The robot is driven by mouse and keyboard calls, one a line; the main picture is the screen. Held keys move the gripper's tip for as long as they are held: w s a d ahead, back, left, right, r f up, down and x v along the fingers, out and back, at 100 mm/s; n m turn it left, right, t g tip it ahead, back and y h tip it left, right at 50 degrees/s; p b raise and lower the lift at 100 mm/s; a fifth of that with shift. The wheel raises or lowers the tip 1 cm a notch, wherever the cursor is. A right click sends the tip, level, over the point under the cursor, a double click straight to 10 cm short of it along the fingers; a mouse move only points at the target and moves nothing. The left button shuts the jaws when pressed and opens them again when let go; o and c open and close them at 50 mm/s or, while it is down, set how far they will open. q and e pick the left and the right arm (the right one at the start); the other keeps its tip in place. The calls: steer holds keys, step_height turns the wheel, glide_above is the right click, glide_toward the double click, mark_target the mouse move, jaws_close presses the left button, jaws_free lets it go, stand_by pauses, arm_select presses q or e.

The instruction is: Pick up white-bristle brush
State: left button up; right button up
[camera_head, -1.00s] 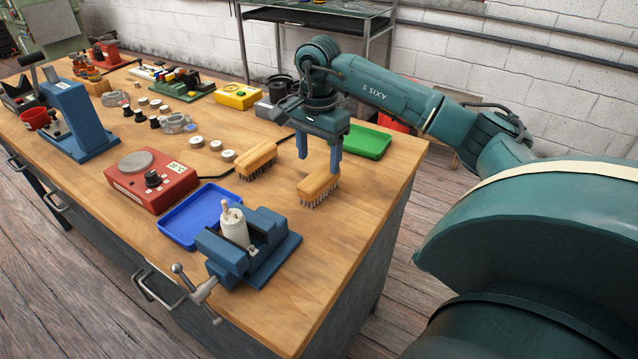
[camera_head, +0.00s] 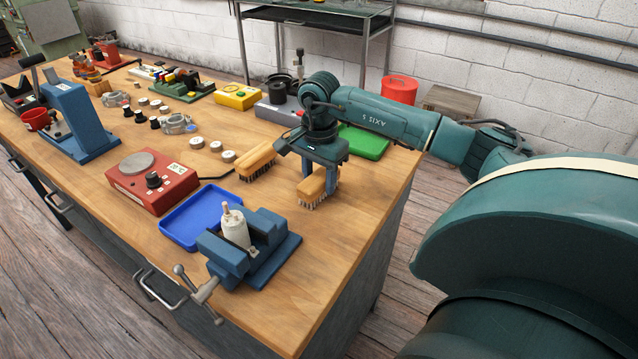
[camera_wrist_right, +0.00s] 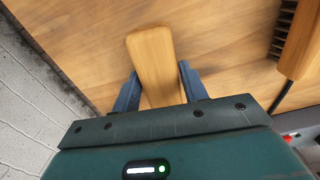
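Two wooden-backed brushes lie on the workbench. The nearer brush (camera_head: 312,187) is under my right gripper (camera_head: 318,178); its bristles point down and look greyish, but their exact colour is hard to tell. In the right wrist view its wooden back (camera_wrist_right: 153,60) runs between the two blue fingers of the open right gripper (camera_wrist_right: 159,76). The fingers stand on either side of it, and I cannot tell whether they touch it. The other brush (camera_head: 257,162) lies to the left; its bristles look dark in the wrist view (camera_wrist_right: 282,30). My left gripper is out of view.
A blue tray (camera_head: 178,232) and a blue vise (camera_head: 262,262) holding a pale cylinder are in front to the left. A green tray (camera_head: 372,143) lies just behind my right gripper. A red hot plate (camera_head: 150,185) stands further left. The bench's right front corner is bare.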

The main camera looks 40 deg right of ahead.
mark_target(319, 176)
steer(key=c, duration=0.6)
steer(key=shift+c, duration=0.2)
step_height(319, 176, up, 10)
steer(key=shift+r+b, duration=0.1)
steer(key=shift+b, duration=0.2)
steer(key=o, duration=0.5)
steer(key=shift+c, duration=0.2)
steer(key=c, duration=0.3)
